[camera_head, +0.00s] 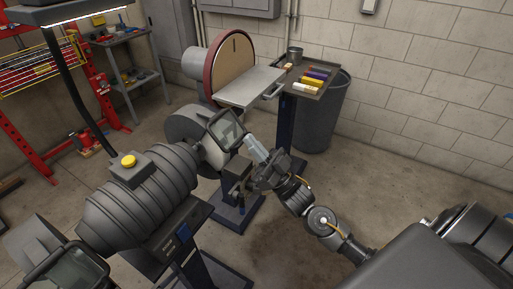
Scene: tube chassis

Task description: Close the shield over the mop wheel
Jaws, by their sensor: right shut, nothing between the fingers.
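The bench machine has a dark ribbed motor body (140,205) with a yellow button (128,161) on top. At its far end is a rounded grey guard housing (186,126). A dark-framed clear shield (212,119) stands tilted at the right side of that housing. The mop wheel cannot be made out behind the shield and housing. My right gripper (252,146) is shut and empty, with its fingertips close to the right edge of the shield; I cannot tell whether they touch. My left gripper is out of view.
A second framed shield (72,272) is at the machine's near left end. Behind stands a disc sander (232,62) with a grey table. A tray (322,92) of coloured bars and a dark bin (325,125) are at the back right. The floor (400,150) to the right is clear.

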